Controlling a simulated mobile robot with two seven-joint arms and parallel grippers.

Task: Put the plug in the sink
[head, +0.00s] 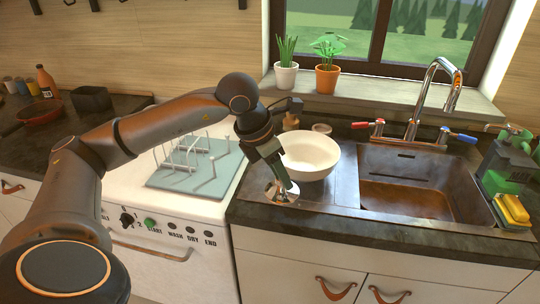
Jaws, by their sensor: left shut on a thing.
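The sink (410,169) is a brown, worn metal basin set in the dark counter at the right. My left gripper (281,189) reaches down to the counter left of the basin, in front of a white bowl. It is shut on a small, round, pale and dark thing that looks like the plug (275,196). The fingers partly cover it, and I cannot tell whether it touches the counter. The basin floor is partly hidden by its front wall, and I see no drain clearly. My right gripper is out of view.
The white bowl (309,156) stands close behind my left gripper. A tap (428,103) with red and blue handles rises behind the basin. A yellow sponge (512,209) and green bottles stand at its right. A rack (195,163) sits at the left.

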